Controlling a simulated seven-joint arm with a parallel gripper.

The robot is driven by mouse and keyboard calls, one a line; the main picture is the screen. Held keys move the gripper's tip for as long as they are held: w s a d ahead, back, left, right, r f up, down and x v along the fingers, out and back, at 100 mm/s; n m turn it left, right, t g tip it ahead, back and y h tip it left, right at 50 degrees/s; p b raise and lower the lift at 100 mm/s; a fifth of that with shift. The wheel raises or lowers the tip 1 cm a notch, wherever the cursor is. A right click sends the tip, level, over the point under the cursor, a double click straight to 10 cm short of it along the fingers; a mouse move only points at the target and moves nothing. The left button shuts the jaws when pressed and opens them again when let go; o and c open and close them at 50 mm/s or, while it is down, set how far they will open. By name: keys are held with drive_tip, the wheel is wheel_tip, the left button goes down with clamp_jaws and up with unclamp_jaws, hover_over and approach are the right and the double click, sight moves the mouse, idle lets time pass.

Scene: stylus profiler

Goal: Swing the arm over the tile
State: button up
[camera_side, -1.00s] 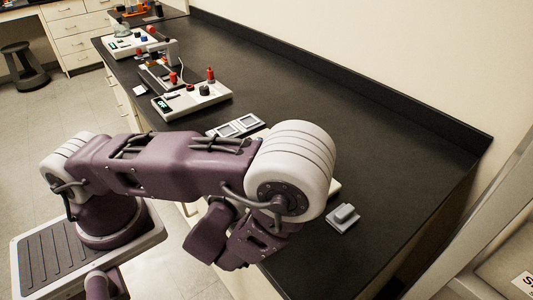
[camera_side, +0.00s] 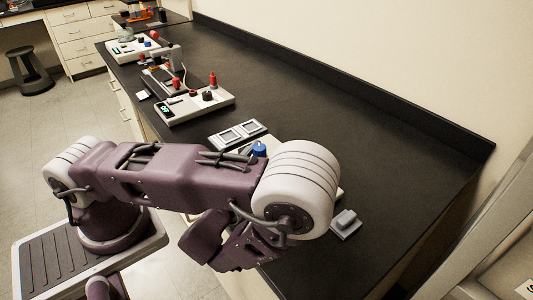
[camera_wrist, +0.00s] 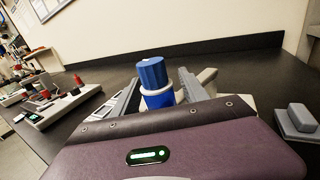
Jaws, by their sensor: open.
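In the side view, the profiler (camera_side: 165,76) stands left of centre on the black bench, with a grey upper arm. A small white square, possibly the tile (camera_side: 143,95), lies at its front left. A pale control box (camera_side: 195,105) with a green display and red and black knobs stands next to it; this box also shows at left in the wrist view (camera_wrist: 62,108). My gripper (camera_wrist: 158,95) is open in the wrist view. A blue cylinder with a pale ring (camera_wrist: 153,73) shows between its fingers; contact cannot be told. My arm hides the gripper in the side view.
A tray with two square windows (camera_side: 238,134) lies between the control box and my arm. The blue cylinder's top (camera_side: 259,149) shows behind my arm. A grey block on a plate (camera_side: 345,222) lies at the right. Another instrument (camera_side: 131,48) stands farther back.

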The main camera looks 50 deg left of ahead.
drive_tip(key=shift+s, duration=0.1)
drive_tip(key=v, duration=0.7)
drive_tip(key=shift+c, duration=0.2)
drive_tip(key=shift+d, duration=0.3)
drive_tip(key=c, duration=0.4)
drive_tip(key=d+n+g+y, duration=0.1)
drive_tip(key=s+d+n+g+y, duration=0.1)
drive_tip(key=d, duration=0.1)
drive_tip(key=s+d+r+n+y, duration=0.1)
drive_tip(key=d+n, duration=0.1)
drive_tip(key=shift+d+g+y, duration=0.2)
drive_tip(key=shift+g+y, duration=0.2)
drive_tip(key=c, duration=0.7)
drive_tip(key=s+d+r+n+g, duration=0.2)
drive_tip(key=s+d+g, duration=0.2)
drive_tip(key=d, duration=0.3)
drive_tip(key=shift+s+d+r+g+y, duration=0.2)
drive_tip(key=shift+r+g+y, duration=0.15)
drive_tip(key=shift+g, duration=0.25)
drive_tip(key=x, duration=0.9)
drive_tip(key=r+x, duration=0.1)
drive_tip(key=x, duration=0.3)
drive_tip(key=shift+w+a, duration=0.15)
drive_tip(key=shift+a, duration=0.15)
